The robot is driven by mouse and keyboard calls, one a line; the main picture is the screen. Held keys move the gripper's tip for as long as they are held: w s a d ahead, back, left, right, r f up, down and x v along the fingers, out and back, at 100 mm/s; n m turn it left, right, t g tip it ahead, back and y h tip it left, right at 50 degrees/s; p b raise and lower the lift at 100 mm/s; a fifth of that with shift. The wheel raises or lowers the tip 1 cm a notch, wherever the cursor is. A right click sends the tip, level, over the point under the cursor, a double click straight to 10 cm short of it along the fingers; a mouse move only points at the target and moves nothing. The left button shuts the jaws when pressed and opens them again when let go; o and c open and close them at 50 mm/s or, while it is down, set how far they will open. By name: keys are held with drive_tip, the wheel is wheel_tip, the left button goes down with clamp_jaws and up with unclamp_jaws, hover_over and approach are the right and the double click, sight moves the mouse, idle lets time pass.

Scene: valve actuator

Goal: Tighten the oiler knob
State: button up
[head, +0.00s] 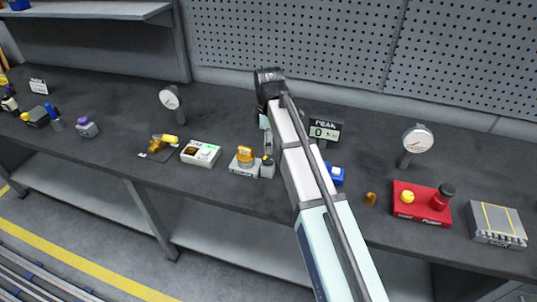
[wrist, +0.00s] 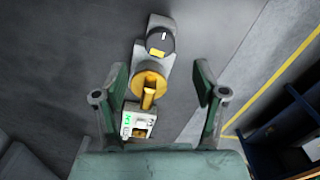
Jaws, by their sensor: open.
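A yellow round knob with a raised bar (wrist: 148,88) sits on a grey base (wrist: 160,22). Beside it on that base is a round black knob with a yellow patch (wrist: 160,41). The head view shows this unit's yellow part (head: 246,154) and a grey cylinder (head: 267,168). No label shows which knob is the oiler knob. My gripper (wrist: 161,78) is open and empty, its fingers apart on either side of the yellow knob in the picture. In the head view, my gripper (head: 267,137) is above the bench beside the unit; contact is not visible.
A white box with a green display (head: 200,153) stands left of the unit. A PEAK display (head: 325,130), a blue block (head: 334,174) and an amber piece (head: 370,198) lie to the right. A red box (head: 422,213) stands farther right. A perforated wall (head: 300,40) is behind.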

sight(269, 159)
drive_tip(key=shift+f+p, duration=0.7)
drive_tip(key=shift+f, duration=2.9)
drive_tip(key=shift+c, duration=0.4)
drive_tip(key=c, duration=1.1)
